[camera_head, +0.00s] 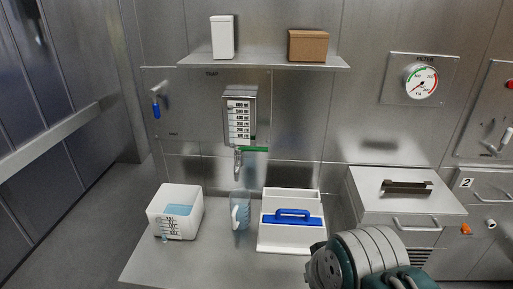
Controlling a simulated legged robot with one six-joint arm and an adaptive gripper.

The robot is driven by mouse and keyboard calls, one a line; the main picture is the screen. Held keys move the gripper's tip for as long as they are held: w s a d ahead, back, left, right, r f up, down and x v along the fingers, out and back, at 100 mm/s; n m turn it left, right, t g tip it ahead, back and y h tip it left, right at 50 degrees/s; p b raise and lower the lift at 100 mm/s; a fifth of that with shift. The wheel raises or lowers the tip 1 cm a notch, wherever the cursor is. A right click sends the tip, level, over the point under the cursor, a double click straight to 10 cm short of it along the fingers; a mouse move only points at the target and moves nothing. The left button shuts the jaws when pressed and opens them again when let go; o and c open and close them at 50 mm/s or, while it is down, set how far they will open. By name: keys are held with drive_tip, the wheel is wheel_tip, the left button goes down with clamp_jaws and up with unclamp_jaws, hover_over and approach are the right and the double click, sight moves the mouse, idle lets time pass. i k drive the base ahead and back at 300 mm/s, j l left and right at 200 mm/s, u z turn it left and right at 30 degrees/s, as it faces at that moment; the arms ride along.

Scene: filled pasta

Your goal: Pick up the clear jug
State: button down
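The clear jug (242,207) stands upright on the metal counter (220,267), between a white container and a white box with a blue handle. It looks see-through and bluish, with a pale handle low on its left side. It stands below a small spout (238,163). My arm shows at the bottom right, to the right of the jug and apart from it. My gripper's fingers are not visible.
A white container (165,207) with blue liquid is left of the jug. A white box (277,238) with a blue handle (293,216) is close on its right. A shelf (262,62) holds two boxes above. Counter in front of the jug is clear.

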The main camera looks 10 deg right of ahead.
sight(239, 198)
drive_tip(key=u, duration=1.65)
drive_tip(key=z, duration=1.45)
drive_tip(key=i+j+z, duration=0.15)
drive_tip(key=j, duration=0.2)
drive_tip(key=j+z, duration=0.2)
drive_tip(key=j, duration=0.2)
